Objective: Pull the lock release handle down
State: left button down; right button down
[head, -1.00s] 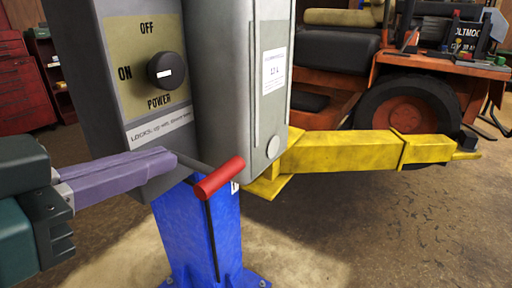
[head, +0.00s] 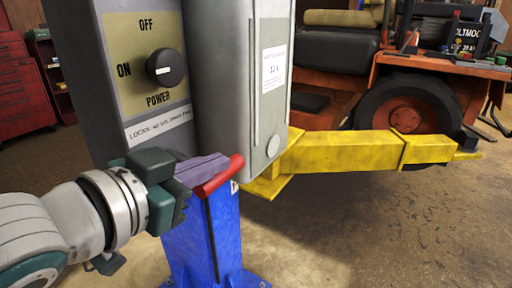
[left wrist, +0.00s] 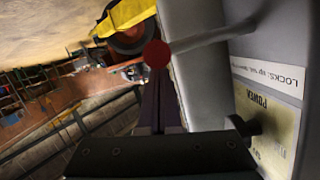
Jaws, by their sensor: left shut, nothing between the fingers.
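The lock release handle (head: 229,170) is a red bar grip on a grey rod beside the grey control box, above the blue post. In the left wrist view, the handle's round red end (left wrist: 157,54) and its grey rod (left wrist: 215,38) show just beyond the fingertips. The fingers hide the rod there. I cannot tell whether they touch the grip. My right gripper is not in view.
The control box (head: 128,60) with a black power knob (head: 165,68) stands close above the gripper. A yellow lift arm (head: 360,150) reaches right toward an orange mower (head: 405,105). The blue post (head: 215,240) stands below. The floor at right is clear.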

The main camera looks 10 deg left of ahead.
aim_at(210, 187)
pick_arm(q)
jog(key=shift+f, duration=0.1)
dwell(0.3)
jog(key=shift+f+m+b, duration=0.3)
jog(key=shift+f, duration=0.1)
jog(key=shift+d+f, duration=0.1)
jog(key=shift+s+f+m+y+b, duration=0.1)
jog(key=shift+f+m+y+b, duration=0.2)
jog(key=shift+f+m+b, duration=0.45)
notch_tip(210, 187, down, 6)
jog(key=a+m+t+y+b, duration=0.1)
jog(key=m+b, duration=0.3)
jog(key=b, duration=0.1)
jog(key=shift+w, duration=0.2)
